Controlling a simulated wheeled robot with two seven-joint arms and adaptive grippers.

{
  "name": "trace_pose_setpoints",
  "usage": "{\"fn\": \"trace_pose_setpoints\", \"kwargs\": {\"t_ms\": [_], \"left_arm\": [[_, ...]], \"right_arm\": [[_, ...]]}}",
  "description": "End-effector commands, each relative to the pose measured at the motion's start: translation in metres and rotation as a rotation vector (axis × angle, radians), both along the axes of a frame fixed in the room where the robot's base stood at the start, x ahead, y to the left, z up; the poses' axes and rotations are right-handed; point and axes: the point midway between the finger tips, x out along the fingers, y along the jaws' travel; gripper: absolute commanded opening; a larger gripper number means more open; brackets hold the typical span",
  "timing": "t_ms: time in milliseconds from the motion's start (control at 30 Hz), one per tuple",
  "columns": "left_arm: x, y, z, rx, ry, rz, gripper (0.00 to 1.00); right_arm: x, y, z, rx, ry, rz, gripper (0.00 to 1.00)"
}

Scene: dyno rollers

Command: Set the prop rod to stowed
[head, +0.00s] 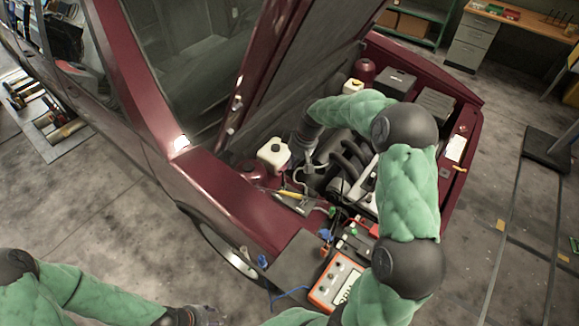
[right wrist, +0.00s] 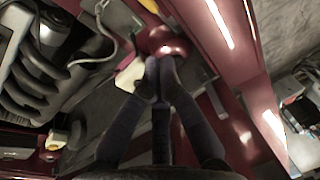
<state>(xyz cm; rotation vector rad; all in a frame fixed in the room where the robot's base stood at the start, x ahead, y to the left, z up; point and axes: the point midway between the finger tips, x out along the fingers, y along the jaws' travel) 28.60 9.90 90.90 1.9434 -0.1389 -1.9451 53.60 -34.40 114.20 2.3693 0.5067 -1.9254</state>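The maroon car's hood (head: 305,75) stands raised over the open engine bay. I cannot make out the prop rod for certain in either view. My right gripper (head: 307,152) is inside the bay, close under the hood and beside a white reservoir (head: 273,154). In the right wrist view its two dark fingers (right wrist: 160,72) come together at the tips, in front of a round maroon part (right wrist: 164,43); no held thing shows clearly between them. My left gripper (head: 203,316) is low at the bottom edge, partly cut off, and its opening does not show.
An orange meter (head: 336,284) and tools lie on the near fender side. The engine's dark intake pipes (head: 352,155) and a battery-like black box (head: 396,83) fill the bay. A workbench (head: 520,25) stands at the back right. Floor beside the car is mostly clear.

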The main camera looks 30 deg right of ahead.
Motion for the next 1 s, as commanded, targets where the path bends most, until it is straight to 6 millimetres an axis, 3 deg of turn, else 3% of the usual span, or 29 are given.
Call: {"fn": "trace_pose_setpoints", "kwargs": {"t_ms": [500, 733, 1000], "left_arm": [[0.000, 0.000, 0.009, 0.000, 0.000, 0.000, 0.44], [0.000, 0.000, 0.013, 0.000, 0.000, 0.000, 0.44], [0.000, 0.000, 0.014, 0.000, -0.001, 0.000, 0.44]], "right_arm": [[0.012, 0.019, -0.089, 0.000, 0.002, 0.001, 0.00], [-0.003, 0.018, -0.110, 0.000, -0.001, 0.001, 0.00], [-0.007, 0.019, -0.117, -0.001, -0.002, 0.002, 0.00]]}}
